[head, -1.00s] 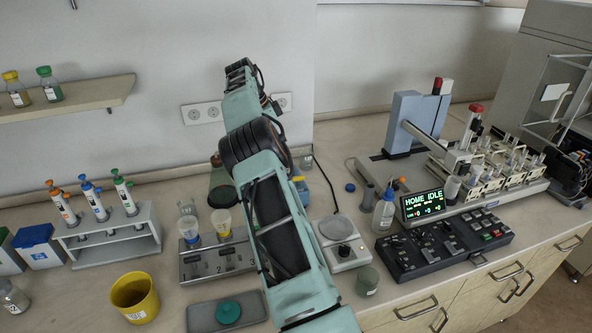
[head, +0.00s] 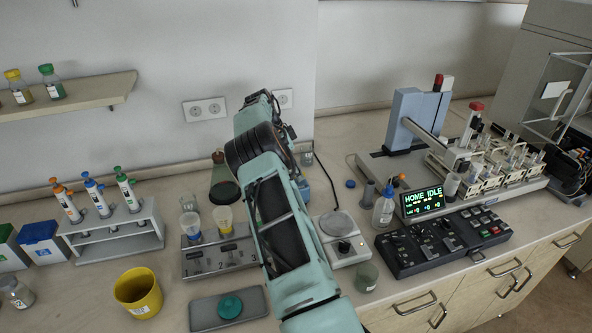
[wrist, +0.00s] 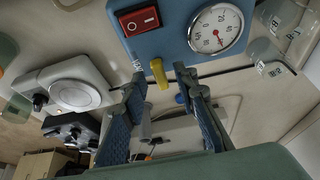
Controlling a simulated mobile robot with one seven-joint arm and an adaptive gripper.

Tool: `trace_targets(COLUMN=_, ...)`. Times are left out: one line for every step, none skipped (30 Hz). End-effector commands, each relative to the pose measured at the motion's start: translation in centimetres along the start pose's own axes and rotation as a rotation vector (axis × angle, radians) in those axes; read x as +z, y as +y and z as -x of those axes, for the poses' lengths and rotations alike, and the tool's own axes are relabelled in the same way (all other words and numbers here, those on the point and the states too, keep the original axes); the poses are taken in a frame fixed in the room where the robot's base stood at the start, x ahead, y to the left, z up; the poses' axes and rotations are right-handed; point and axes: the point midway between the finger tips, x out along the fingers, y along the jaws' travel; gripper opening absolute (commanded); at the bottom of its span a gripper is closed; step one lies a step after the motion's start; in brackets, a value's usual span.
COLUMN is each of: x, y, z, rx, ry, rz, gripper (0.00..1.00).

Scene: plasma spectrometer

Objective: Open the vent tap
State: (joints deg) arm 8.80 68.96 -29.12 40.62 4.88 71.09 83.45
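The vent tap looks to be the small yellow lever (wrist: 158,73) on the lower edge of a blue unit (wrist: 172,42) in the wrist view. The unit also carries a red switch and a round dial gauge. My gripper (wrist: 158,80) is open, with one dark finger left of the lever and one right of it. I see gaps between the lever and both fingertips, and cannot tell how deep it sits between them. In the head view my arm hides the gripper and the lever.
A numbered heater block (head: 218,259) and a yellow beaker (head: 138,292) are on the left. Glassware (wrist: 274,62) stands beside the gauge.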

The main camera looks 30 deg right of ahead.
Motion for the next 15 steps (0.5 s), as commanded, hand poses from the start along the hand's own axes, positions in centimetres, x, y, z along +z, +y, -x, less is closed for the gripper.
trace_targets(x=0.00, y=-0.01, z=0.01, rx=0.000, ry=0.000, rz=0.000, gripper=0.21)
trace_targets(x=0.00, y=-0.01, z=0.02, rx=0.000, ry=0.000, rz=0.000, gripper=0.18)
trace_targets(x=0.00, y=-0.01, z=0.02, rx=0.000, ry=0.000, rz=0.000, gripper=0.13)
trace_targets(x=0.00, y=-0.01, z=0.03, rx=0.000, ry=0.000, rz=0.000, gripper=0.10)
trace_targets(x=0.00, y=-0.01, z=0.03, rx=0.000, ry=0.000, rz=0.000, gripper=0.07)
trace_targets(x=0.00, y=-0.01, z=0.03, rx=0.000, ry=0.000, rz=0.000, gripper=0.02)
trace_targets(x=0.00, y=-0.01, z=0.04, rx=0.000, ry=0.000, rz=0.000, gripper=0.00)
trace_targets(x=0.00, y=-0.01, z=0.04, rx=0.000, ry=0.000, rz=0.000, gripper=0.00)
trace_targets(x=0.00, y=-0.01, z=0.04, rx=0.000, ry=0.000, rz=0.000, gripper=0.00)
trace_targets(x=0.00, y=-0.01, z=0.05, rx=0.000, ry=0.000, rz=0.000, gripper=0.00)
trace_targets(x=0.00, y=-0.01, z=0.05, rx=0.000, ry=0.000, rz=0.000, gripper=0.00)
trace_targets(x=0.00, y=-0.01, z=0.05, rx=0.000, ry=0.000, rz=0.001, gripper=0.00)
trace_targets(x=0.01, y=-0.01, z=0.04, rx=-0.001, ry=0.000, rz=0.001, gripper=0.00)
trace_targets(x=0.02, y=-0.01, z=0.03, rx=-0.001, ry=0.000, rz=0.003, gripper=0.00)
trace_targets(x=0.04, y=0.00, z=0.00, rx=-0.003, ry=0.000, rz=0.005, gripper=0.00)
